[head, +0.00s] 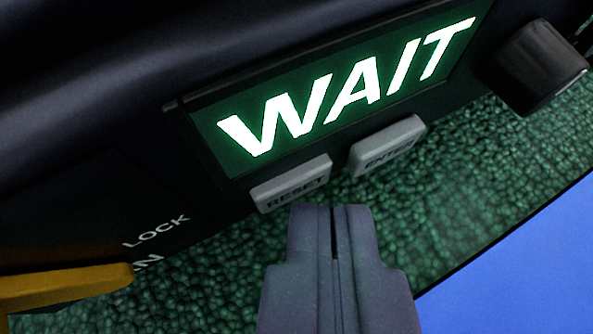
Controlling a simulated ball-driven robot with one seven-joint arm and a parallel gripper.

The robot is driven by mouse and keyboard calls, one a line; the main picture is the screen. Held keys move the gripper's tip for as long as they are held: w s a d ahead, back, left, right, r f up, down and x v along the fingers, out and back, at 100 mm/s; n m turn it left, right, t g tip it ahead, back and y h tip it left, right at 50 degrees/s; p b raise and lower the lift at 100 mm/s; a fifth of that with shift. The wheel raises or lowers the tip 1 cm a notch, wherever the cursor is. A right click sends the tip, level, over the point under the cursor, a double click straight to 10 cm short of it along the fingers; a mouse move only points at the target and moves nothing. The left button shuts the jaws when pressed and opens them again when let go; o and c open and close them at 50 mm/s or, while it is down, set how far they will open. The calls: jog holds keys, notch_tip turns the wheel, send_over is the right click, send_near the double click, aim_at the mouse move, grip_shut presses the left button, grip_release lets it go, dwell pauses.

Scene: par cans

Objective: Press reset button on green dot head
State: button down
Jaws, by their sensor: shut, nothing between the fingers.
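The par can head's dark panel fills the upper part of the head view, tilted up to the right. Its green display (345,90) reads "WAIT" in bright white letters. The grey reset button (291,183), marked "RESET", sits under the left half of the display. My gripper (333,208) is shut and empty, with its tips just below the lower right edge of the reset button. I cannot tell whether the tips touch it. No green dot shows in this view.
A grey "ENTER" button (388,146) sits right of the reset button. A black knob (534,66) sticks out at the upper right. A yellow lever (65,287) is at the lower left by "LOCK" lettering. Green textured surface (470,190) and a plain blue area (530,270) lie below.

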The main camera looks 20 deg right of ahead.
jog(key=shift+s, duration=0.8)
jog(key=shift+s+d+b, duration=0.1)
jog(key=shift+s+b, duration=0.35)
jog(key=shift+s, duration=2.05)
